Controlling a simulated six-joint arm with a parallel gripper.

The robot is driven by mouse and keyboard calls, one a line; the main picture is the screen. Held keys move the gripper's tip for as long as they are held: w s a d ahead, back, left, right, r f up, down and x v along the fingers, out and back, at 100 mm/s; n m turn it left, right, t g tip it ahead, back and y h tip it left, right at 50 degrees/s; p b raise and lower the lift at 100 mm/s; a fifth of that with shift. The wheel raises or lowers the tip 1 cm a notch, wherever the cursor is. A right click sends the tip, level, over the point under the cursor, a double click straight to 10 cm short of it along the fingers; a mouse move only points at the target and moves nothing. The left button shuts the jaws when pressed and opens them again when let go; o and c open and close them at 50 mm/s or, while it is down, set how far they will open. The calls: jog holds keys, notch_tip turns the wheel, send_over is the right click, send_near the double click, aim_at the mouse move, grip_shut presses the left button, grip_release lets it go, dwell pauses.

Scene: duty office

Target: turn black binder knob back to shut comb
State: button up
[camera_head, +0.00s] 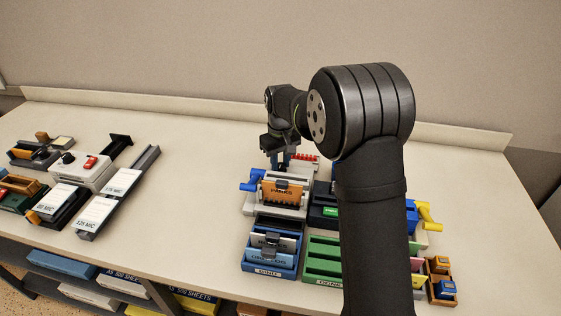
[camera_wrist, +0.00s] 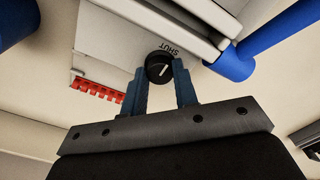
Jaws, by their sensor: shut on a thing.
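The black binder knob (camera_wrist: 159,67) shows in the wrist view, on the white face of the binding machine (camera_wrist: 112,43). It has a short white pointer line that slants up to the right. The printed word SHUT stands just above the knob. My gripper (camera_wrist: 160,78) has its two blue-grey fingers on either side of the knob, shut on it. In the head view, my gripper (camera_head: 280,160) is at the back of the white binding machine (camera_head: 276,209), which holds an orange-fronted booklet (camera_head: 282,191). The knob is hidden there.
A blue lever (camera_wrist: 232,62) sits close to the right of the knob. Blue (camera_head: 263,258) and green (camera_head: 322,266) trays stand in front. Label holders (camera_head: 95,216) lie at left. The table between is clear.

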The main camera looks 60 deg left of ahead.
aim_at(281, 165)
jog(key=shift+n, duration=0.3)
jog(key=o, duration=1)
jog(key=shift+r, duration=0.1)
notch_tip(281, 165, up, 17)
jog(key=shift+r, duration=0.15)
dwell(0.5)
notch_tip(281, 165, down, 18)
jog(key=shift+r, duration=0.2)
dwell(0.3)
jog(key=shift+r, duration=0.1)
